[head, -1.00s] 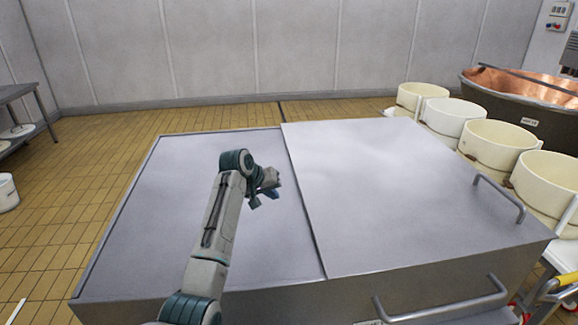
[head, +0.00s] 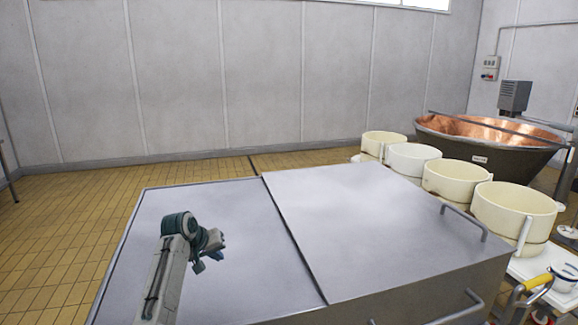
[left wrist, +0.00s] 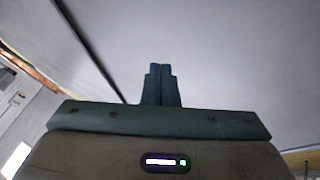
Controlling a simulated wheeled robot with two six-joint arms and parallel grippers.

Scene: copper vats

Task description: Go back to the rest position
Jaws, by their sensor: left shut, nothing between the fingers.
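My left gripper (head: 209,257) is over the left part of the metal chest (head: 180,212) in the head view, at the end of my left arm, which comes in from the bottom left. In the left wrist view its two dark fingers (left wrist: 161,84) are pressed together with nothing between them. A grey metal surface fills much of that view behind the fingers. My right gripper shows in neither view.
A raised metal lid (head: 370,215) with a bar handle (head: 465,221) covers the chest's right part. Several cream tubs (head: 458,181) line its right side, before a copper vat (head: 495,140). Tiled floor (head: 60,225) is clear on the left.

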